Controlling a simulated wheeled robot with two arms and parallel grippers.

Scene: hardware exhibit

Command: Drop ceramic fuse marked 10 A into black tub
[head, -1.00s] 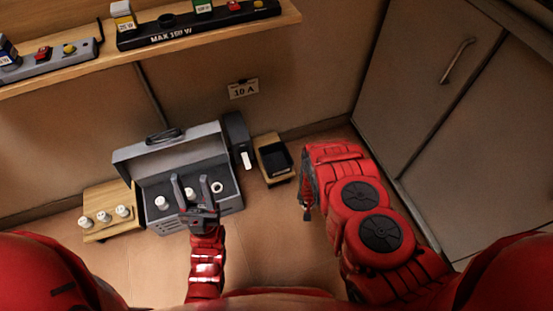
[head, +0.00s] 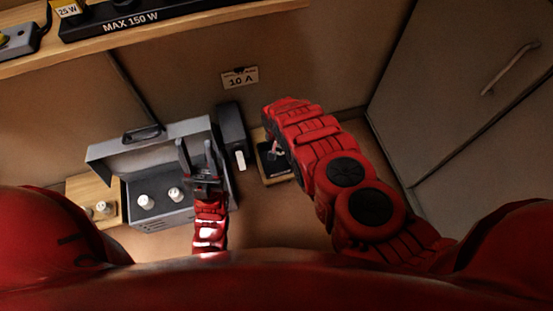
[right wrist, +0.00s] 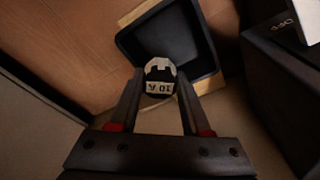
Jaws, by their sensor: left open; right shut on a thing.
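The ceramic fuse marked 10 A (right wrist: 160,84), white and dark with its label readable, is held between the fingertips of my right gripper (right wrist: 160,88). The black tub (right wrist: 192,45) lies beyond the fuse in the right wrist view, and the fuse overlaps the tub's near edge there. In the head view the tub (head: 277,174) is partly hidden by my right arm, and my right gripper (head: 275,149) shows only in part over it. I see no fuse in the tub's visible part.
The open toolbox holds white fuses (head: 146,201). A wooden block (head: 85,186) with fuses stands left of it. A dark box (head: 231,132) stands between toolbox and tub. Cabinet doors (head: 440,100) close off the right.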

